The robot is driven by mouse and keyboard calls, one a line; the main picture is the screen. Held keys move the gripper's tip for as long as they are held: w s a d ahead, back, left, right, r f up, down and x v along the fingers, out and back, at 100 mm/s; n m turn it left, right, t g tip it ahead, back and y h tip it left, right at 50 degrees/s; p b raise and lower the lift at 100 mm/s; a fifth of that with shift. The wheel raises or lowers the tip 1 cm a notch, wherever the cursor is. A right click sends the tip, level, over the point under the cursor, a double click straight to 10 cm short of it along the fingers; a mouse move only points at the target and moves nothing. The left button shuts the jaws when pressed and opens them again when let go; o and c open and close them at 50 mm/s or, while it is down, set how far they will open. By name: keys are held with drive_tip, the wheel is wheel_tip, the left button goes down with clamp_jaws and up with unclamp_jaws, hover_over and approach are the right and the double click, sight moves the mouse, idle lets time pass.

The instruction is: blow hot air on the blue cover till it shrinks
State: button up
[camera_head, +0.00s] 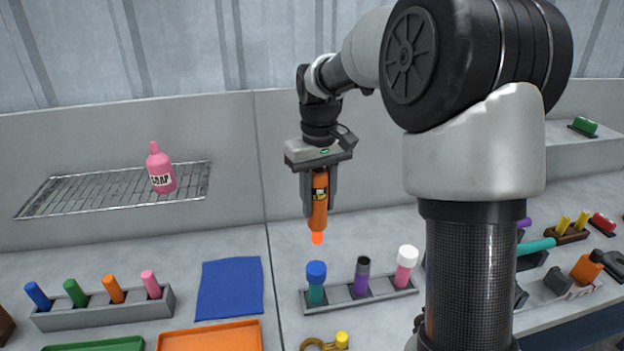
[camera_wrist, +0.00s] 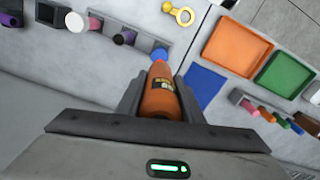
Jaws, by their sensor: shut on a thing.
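My gripper (camera_head: 318,192) is shut on an orange hot-air tool (camera_head: 319,204) with a dark label, held upright with its glowing orange tip pointing down. The tool also shows in the wrist view (camera_wrist: 160,92), between my fingers. The blue cover (camera_head: 316,271) sits on top of a teal post in the grey rack (camera_head: 338,301), at its left end. The tool's tip is above the blue cover, with a gap between them in the head view. In the wrist view the blue cover (camera_wrist: 159,55) shows just past the tool, partly hidden by it.
The same rack holds a purple post (camera_head: 362,276) and a pink post with a white cap (camera_head: 405,266). A blue cloth (camera_head: 230,288), an orange tray (camera_head: 212,338) and a rack of coloured pegs (camera_head: 100,309) lie left. A pink soap bottle (camera_head: 160,170) stands on a wire shelf behind.

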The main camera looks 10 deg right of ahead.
sight(318, 184)
drive_tip(key=shift+w+r, duration=0.3)
drive_tip(key=shift+r, duration=0.1)
drive_tip(key=shift+s+f+b, duration=0.15)
drive_tip(key=shift+f+b, duration=0.4)
drive_tip(key=shift+b, duration=0.05)
wheel_tip(318, 184, down, 6)
drive_tip(key=b, duration=0.5)
drive_tip(key=shift+r, duration=0.2)
idle(0.8)
wheel_tip(318, 184, up, 8)
drive_tip(key=p, duration=0.7)
drive_tip(key=shift+r, duration=1)
